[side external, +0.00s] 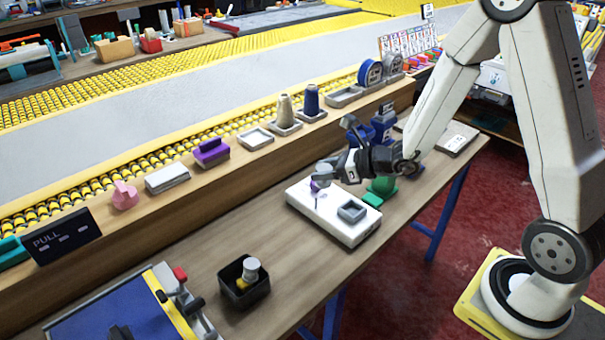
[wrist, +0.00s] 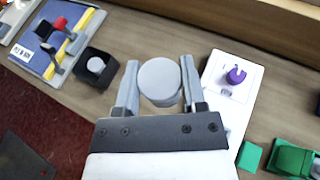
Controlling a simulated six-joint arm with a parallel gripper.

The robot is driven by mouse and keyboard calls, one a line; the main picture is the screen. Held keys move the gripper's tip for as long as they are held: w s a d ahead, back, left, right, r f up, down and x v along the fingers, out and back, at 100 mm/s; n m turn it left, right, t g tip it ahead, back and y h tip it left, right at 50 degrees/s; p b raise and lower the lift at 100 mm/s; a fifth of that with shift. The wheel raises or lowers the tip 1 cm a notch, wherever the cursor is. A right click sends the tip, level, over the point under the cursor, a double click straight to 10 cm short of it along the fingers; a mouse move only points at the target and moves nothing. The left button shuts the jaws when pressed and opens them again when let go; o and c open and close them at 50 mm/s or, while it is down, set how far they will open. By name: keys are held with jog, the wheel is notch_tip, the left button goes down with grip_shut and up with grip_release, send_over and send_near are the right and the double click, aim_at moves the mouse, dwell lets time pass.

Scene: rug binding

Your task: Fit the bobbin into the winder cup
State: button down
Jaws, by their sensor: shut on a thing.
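The bobbin, a pale grey cylinder, sits between the two fingers of my gripper (wrist: 160,88) in the wrist view, its round end (wrist: 160,80) facing the camera. In the side view my gripper (side external: 330,171) is over the left part of a white winder base (side external: 333,228). A purple knob (wrist: 236,75) stands on the base, right of my gripper in the wrist view.
A black box (side external: 238,294) with a grey cylinder (side external: 251,268) stands front left. Spools and small trays line the wooden ledge. Bare table lies left of the base.

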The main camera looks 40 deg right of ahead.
jog(key=s+d+f, duration=0.1)
jog(key=d+f, duration=0.5)
jog(key=d, duration=0.4)
jog(key=shift+s+f, duration=0.25)
jog(key=shift+s, duration=0.15)
jog(key=shift+f, duration=2.2)
jog(key=shift+f, duration=0.1)
jog(key=shift+f, duration=1.7)
jog(key=shift+f, duration=0.1)
